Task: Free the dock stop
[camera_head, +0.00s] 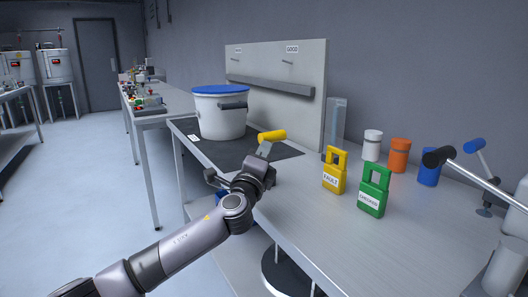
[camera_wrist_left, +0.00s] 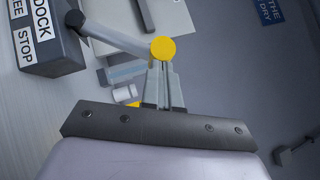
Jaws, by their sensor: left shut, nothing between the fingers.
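The dock stop is a dark block (camera_wrist_left: 45,40) with white "DOCK", "STOP" and partly cut-off labels, in the upper left of the left wrist view. A grey lever (camera_wrist_left: 118,36) runs from its dark pivot to a round yellow knob (camera_wrist_left: 162,48). In the head view the yellow knob (camera_head: 271,136) shows just above my left gripper (camera_head: 264,152); I cannot make out the block there. My left gripper (camera_wrist_left: 162,68) is shut and empty, its fingertips right by the knob; I cannot tell whether they touch. My right gripper is not in view.
A white bucket (camera_head: 221,117) with a blue lid stands on a dark mat (camera_head: 284,152) behind the gripper. A yellow "FAULT" tag (camera_head: 334,184) and a green tag (camera_head: 373,205) stand to the right, before several jars.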

